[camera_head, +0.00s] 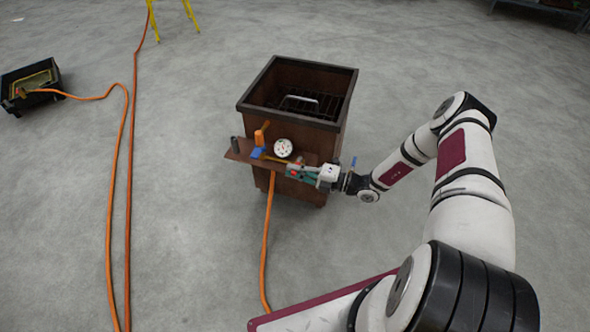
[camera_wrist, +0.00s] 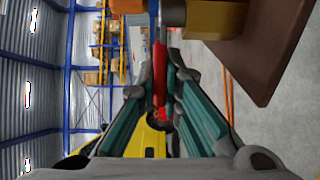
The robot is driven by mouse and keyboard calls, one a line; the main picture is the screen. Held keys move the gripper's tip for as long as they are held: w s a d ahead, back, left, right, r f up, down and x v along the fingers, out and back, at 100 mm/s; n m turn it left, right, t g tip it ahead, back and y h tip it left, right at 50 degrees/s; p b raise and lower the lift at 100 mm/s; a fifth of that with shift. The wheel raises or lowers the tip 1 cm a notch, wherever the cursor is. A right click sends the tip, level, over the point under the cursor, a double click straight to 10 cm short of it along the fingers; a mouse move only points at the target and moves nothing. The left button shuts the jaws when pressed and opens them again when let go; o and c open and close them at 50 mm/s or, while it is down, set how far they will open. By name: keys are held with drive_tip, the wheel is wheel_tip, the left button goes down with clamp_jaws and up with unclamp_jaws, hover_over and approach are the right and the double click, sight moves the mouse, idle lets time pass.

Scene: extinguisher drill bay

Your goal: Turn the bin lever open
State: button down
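The bin (camera_head: 300,120) is a dark brown open-topped box with a metal rack inside. A brown shelf (camera_head: 236,153) juts from its front, with valve parts on it. My gripper (camera_head: 293,171) is at the right part of this shelf. In the wrist view, its teal fingers (camera_wrist: 160,72) converge closely on both sides of a red lever (camera_wrist: 160,62). They appear shut on it, though the contact at the tips is partly hidden. The lever's far end runs toward a blue part and metal fittings at the top of the wrist view.
A white dial gauge (camera_head: 283,148), an orange handle (camera_head: 261,135) and a blue part (camera_head: 257,153) sit close to my gripper. An orange hose (camera_head: 267,240) runs down from the shelf. More hose and a black crate (camera_head: 55,75) lie left. Open grey floor surrounds the bin.

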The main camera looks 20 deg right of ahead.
drive_tip(key=shift+d+f+g+b, duration=0.1)
drive_tip(key=shift+g+b, duration=0.2)
drive_tip(key=shift+b, duration=0.1)
drive_tip(key=shift+d+f+n+g+y+b, duration=0.1)
drive_tip(key=shift+d+n+g+y+b, duration=0.15)
drive_tip(key=shift+n+g+y+b, duration=0.6)
drive_tip(key=shift+s+d+n+g+y+b, duration=0.3)
drive_tip(key=shift+n+g+b, duration=0.35)
drive_tip(key=shift+g+b, duration=0.45)
drive_tip(key=shift+r, duration=0.2)
drive_tip(key=c, duration=1.7)
unclamp_jaws()
drive_tip(key=v, duration=1.2)
drive_tip(key=shift+s, duration=0.1)
